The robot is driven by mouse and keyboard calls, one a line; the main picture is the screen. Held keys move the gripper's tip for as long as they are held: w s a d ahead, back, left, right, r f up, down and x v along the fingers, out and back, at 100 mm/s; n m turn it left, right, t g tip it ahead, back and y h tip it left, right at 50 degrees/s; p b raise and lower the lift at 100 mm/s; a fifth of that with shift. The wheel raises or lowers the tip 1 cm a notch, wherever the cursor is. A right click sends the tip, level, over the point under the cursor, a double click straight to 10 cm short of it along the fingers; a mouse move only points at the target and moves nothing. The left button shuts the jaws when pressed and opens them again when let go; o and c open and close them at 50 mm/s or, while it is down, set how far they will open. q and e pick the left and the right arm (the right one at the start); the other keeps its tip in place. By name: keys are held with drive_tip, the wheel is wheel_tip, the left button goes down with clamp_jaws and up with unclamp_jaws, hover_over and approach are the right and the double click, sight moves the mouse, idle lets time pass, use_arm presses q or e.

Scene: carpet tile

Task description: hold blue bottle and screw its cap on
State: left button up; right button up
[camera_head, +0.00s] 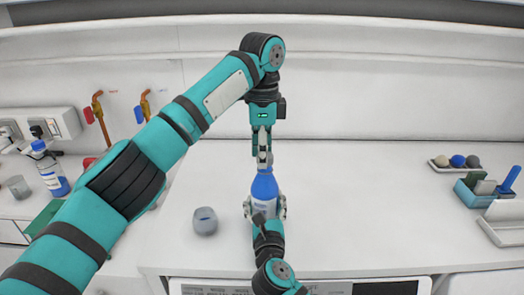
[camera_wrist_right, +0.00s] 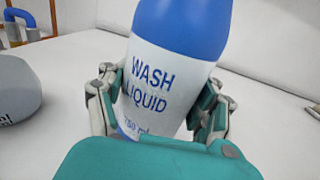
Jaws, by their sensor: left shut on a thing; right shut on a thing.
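The blue bottle (camera_head: 264,186) stands upright on the white worktop, with a white label that reads "WASH LIQUID" in the right wrist view (camera_wrist_right: 160,85). My right gripper (camera_head: 265,208) comes in from the front and is shut around the bottle's labelled body; its fingers also show on both sides of the bottle in the right wrist view (camera_wrist_right: 160,105). My left gripper (camera_head: 264,157) points straight down over the bottle's top and is shut on the cap. The cap is mostly hidden between the fingers, and I cannot tell how it sits on the neck.
A small grey container (camera_head: 205,221) stands on the worktop just left of the bottle. Another blue-and-white bottle (camera_head: 48,168) stands at the far left near sockets. A teal holder (camera_head: 478,191) and a tray with balls (camera_head: 455,163) are at the right. The worktop between is clear.

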use_arm(q)
drive_tip(key=shift+f, duration=0.55)
idle(0.4)
drive_tip(key=m, duration=0.5)
drive_tip(key=shift+w+m, duration=0.15)
drive_tip(key=shift+m, duration=0.15)
drive_tip(key=m, duration=0.6)
drive_tip(key=shift+w+d+m, duration=0.15)
drive_tip(key=shift+m, duration=0.15)
drive_tip(key=m, duration=0.6)
drive_tip(key=shift+d, duration=0.15)
drive_tip(key=m, duration=0.5)
drive_tip(key=shift+w+d+r+m, duration=0.1)
drive_tip(key=shift+r+m, duration=0.05)
drive_tip(key=shift+m, duration=1.25)
drive_tip(key=o, duration=0.7)
drive_tip(key=shift+d+f, duration=0.1)
drive_tip(key=shift+f, duration=0.1)
